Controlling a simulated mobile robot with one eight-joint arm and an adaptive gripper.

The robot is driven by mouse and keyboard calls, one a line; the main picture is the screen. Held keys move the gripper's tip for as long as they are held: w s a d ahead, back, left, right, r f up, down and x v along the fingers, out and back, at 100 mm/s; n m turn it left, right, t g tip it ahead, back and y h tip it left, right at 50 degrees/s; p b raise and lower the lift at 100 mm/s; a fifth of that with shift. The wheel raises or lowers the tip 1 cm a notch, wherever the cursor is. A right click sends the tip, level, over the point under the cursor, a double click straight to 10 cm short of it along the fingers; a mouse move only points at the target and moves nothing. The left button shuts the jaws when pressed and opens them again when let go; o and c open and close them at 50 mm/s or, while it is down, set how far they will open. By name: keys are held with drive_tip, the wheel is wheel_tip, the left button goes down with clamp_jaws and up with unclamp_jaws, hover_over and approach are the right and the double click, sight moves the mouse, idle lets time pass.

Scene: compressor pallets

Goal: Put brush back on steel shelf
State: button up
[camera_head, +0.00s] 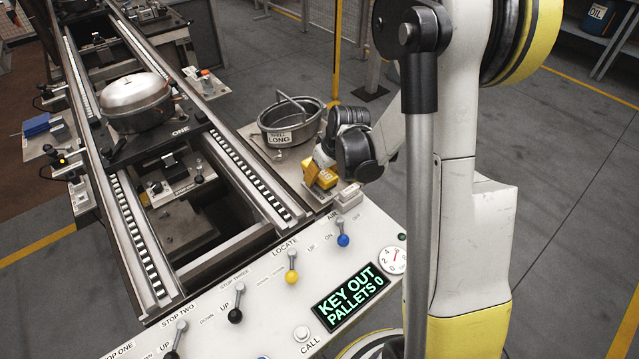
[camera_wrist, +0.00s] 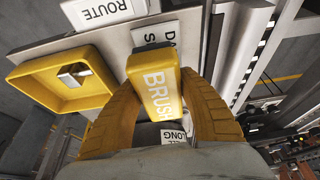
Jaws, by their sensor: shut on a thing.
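The brush is a yellow block lettered BRUSH (camera_wrist: 160,92), seen in the wrist view between the two yellow fingers of my gripper (camera_wrist: 158,100). The fingers are shut on its sides. In the head view my gripper (camera_head: 323,166) is low over the right end of a grey steel shelf (camera_head: 258,148), beside the control panel. Yellow parts show there, but brush and fingers are hard to separate. A grey steel surface (camera_wrist: 112,42) lies behind the brush in the wrist view. I cannot tell whether the brush touches it.
A round grey bin labelled SHELL LONG (camera_head: 290,122) stands close left of my gripper. A yellow open tray (camera_wrist: 30,78) and a white ROUTE block (camera_wrist: 103,10) are near the brush. The control panel (camera_head: 262,318) with levers lies in front; a rail conveyor (camera_head: 140,245) runs left.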

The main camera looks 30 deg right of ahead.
drive_tip(key=shift+f+b, duration=0.35)
drive_tip(key=shift+f, duration=0.85)
drive_tip(key=shift+f, duration=0.25)
drive_tip(key=o, duration=1.1)
drive_tip(key=shift+r, duration=0.15)
